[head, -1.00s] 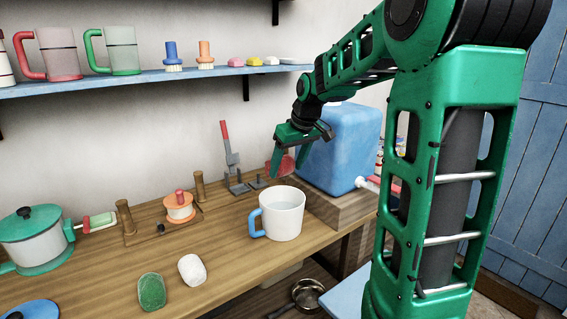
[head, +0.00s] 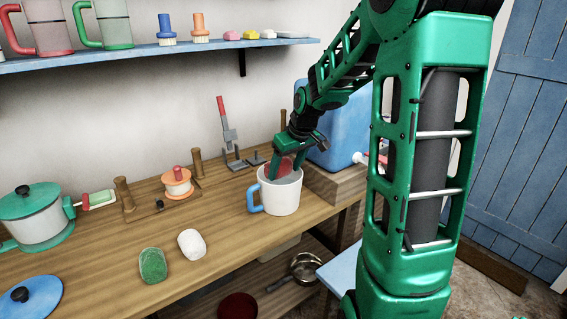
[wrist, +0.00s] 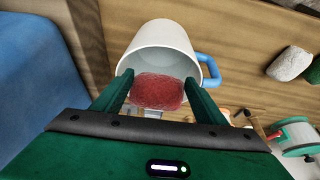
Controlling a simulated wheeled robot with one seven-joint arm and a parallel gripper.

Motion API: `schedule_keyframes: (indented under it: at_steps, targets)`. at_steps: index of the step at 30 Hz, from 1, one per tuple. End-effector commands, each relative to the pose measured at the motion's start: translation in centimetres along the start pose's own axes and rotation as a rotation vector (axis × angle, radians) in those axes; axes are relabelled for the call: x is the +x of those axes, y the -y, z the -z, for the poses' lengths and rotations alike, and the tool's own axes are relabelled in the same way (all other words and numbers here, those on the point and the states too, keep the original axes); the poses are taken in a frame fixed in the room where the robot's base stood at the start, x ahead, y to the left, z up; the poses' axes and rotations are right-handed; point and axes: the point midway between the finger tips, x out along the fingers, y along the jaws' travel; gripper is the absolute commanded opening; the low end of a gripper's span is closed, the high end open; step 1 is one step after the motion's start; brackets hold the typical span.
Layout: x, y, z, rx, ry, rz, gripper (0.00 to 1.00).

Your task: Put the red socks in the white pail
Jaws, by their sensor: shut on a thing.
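The red socks (wrist: 157,92) are a rounded, rough red bundle between my gripper's fingers (wrist: 159,84). My gripper (head: 284,168) is shut on them and points down at the mouth of the white pail (head: 284,198). The pail is mug-shaped with a blue handle and stands upright near the bench's front edge. In the head view the red socks (head: 279,168) show at the pail's opening, partly hidden by the gripper. The wrist view shows the pail (wrist: 160,40) beyond them. I cannot tell if they are below the rim.
A blue tank (head: 335,130) on a wooden block stands close right of the pail. A white lump (head: 192,244) and a green lump (head: 153,265) lie left in front. A lever tool (head: 232,145) and an orange spool (head: 177,183) stand behind. A shelf (head: 150,54) runs above.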

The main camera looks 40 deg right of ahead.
Motion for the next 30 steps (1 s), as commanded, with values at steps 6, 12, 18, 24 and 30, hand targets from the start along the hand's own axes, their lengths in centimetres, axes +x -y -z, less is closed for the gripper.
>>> schedule_keyframes:
  at_steps: [6, 12, 18, 24, 30]
  targets:
    - [0.53, 0.01, -0.26, 0.000, 0.000, 0.000, 0.43]
    - [0.54, 0.01, -0.25, 0.000, 0.000, 0.000, 0.43]
    - [0.53, 0.02, -0.24, -0.001, 0.000, 0.000, 0.88]
    - [0.53, 0.06, -0.23, -0.001, 0.000, 0.000, 0.88]
    - [0.53, 0.09, -0.22, -0.001, 0.000, 0.000, 0.88]
